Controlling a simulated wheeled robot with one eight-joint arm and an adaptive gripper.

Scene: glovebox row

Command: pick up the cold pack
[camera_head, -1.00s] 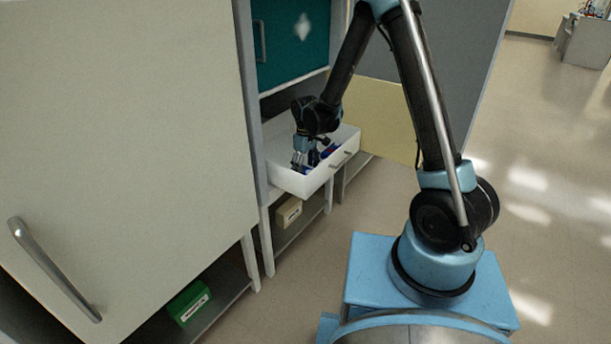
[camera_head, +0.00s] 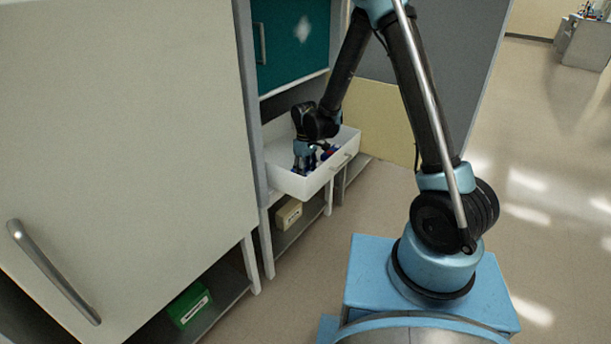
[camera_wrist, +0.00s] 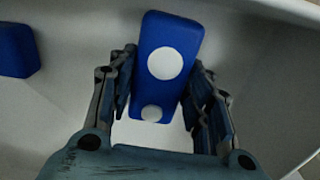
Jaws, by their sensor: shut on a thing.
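The cold pack is probably the blue block with white round spots (camera_wrist: 171,38) in the middle of the wrist view. My gripper (camera_wrist: 165,98) has its two fingers on either side of this block, shut on it. In the head view my gripper (camera_head: 304,166) points down inside the open white drawer (camera_head: 309,186). There the held block is mostly hidden by the gripper. I cannot tell whether it is clear of the drawer floor.
Another blue object (camera_wrist: 16,50) lies at the left of the wrist view. A red item (camera_head: 327,155) shows in the drawer. A teal cabinet door (camera_head: 291,40) is above. A beige box (camera_head: 288,213) and a green box (camera_head: 190,305) sit on low shelves. Open floor lies to the right.

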